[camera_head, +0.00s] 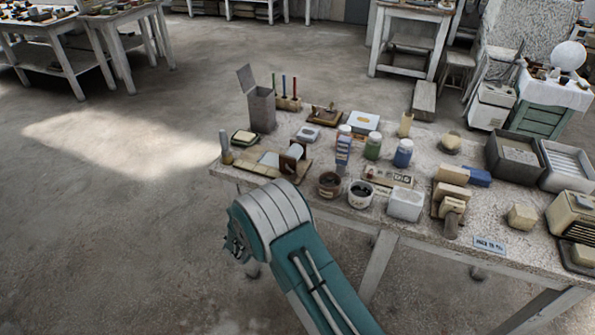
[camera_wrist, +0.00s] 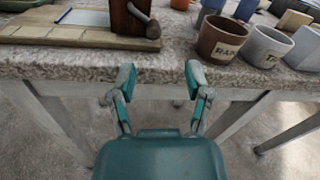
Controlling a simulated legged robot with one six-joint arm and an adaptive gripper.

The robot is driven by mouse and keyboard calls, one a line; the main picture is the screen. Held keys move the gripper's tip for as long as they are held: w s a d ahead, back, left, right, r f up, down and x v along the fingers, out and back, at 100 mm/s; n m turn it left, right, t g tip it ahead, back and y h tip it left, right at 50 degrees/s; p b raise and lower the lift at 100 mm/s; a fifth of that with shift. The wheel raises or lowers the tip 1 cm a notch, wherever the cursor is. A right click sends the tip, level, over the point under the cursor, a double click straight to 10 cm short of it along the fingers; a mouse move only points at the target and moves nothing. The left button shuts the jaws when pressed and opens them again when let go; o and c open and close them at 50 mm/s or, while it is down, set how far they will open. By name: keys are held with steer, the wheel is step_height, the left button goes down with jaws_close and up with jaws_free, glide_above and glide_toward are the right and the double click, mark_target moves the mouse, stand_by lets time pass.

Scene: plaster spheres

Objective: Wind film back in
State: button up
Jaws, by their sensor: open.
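A dark wooden block (camera_wrist: 128,18) stands on a flat wooden board (camera_wrist: 55,36) near the table's front edge in the wrist view. A crank with a grey rounded knob (camera_wrist: 153,29) sticks out from its side. A pale flat strip (camera_wrist: 84,18) lies on the board and runs to the block. In the head view the block (camera_head: 289,163) and strip (camera_head: 268,159) are at the table's left end. My gripper (camera_wrist: 159,76) is open and empty, in front of and below the table edge, apart from the crank. In the head view my arm mostly hides it.
A brown labelled cup (camera_wrist: 221,40) and a grey labelled cup (camera_wrist: 262,46) stand right of the crank. A tall grey box (camera_head: 262,110) stands behind the board. Jars, boxes and trays crowd the table's middle and right. Floor left of the table is clear.

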steer(key=shift+n, duration=0.3)
steer(key=x, duration=0.6)
steer(key=a+x, duration=0.1)
steer(key=x, duration=0.3)
steer(key=shift+w+a+f, duration=0.1)
steer(key=shift+w+f, duration=0.25)
steer(key=shift+f, duration=0.05)
steer(key=shift+w, duration=0.2)
steer(key=shift+d+r, duration=0.1)
steer(key=shift+d, duration=0.4)
steer(key=shift+a, duration=0.1)
jaws_close()
steer(key=shift+a, duration=0.1)
